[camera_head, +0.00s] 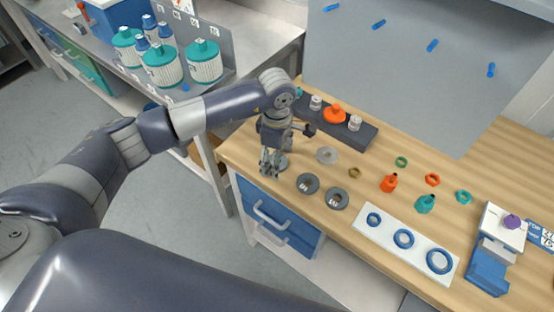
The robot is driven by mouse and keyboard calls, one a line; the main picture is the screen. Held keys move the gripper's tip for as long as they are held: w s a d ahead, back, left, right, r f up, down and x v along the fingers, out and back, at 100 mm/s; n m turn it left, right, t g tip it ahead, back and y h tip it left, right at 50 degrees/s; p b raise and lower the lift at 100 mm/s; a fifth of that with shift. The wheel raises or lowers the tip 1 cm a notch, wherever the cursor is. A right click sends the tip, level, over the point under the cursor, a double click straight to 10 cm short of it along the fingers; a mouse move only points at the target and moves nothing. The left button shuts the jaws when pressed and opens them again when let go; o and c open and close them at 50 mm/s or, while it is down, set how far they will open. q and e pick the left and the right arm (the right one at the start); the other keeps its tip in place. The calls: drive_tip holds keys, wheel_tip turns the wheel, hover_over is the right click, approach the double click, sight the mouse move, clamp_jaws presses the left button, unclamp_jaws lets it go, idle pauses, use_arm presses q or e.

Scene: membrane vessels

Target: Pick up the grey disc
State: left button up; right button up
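My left gripper (269,170) points down over the near left edge of the wooden bench, and its finger gap is too small to judge. Just right of its fingers, a grey round piece (283,163) is partly hidden by the gripper; I cannot tell whether they touch. A light grey disc (327,155) with a small centre hole lies flat to the right, apart from the gripper. Two darker grey discs with pale labels, one (308,183) and another (337,199), lie near the front edge. My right gripper is not in view.
A dark rack (362,136) with an orange piece and pale-capped pieces stands behind. Small orange and teal bottles, coloured rings and a white plate (385,240) with blue rings lie to the right. A white and blue device (494,250) stands at far right. Ribbed vessels occupy the left bench.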

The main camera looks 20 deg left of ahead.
use_arm(q)
drive_tip(key=shift+c, duration=1)
drive_tip(key=c, duration=0.9)
drive_tip(key=shift+c, duration=0.2)
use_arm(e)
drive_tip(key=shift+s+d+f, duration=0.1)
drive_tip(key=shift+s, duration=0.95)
use_arm(q)
drive_tip(key=shift+r, duration=0.15)
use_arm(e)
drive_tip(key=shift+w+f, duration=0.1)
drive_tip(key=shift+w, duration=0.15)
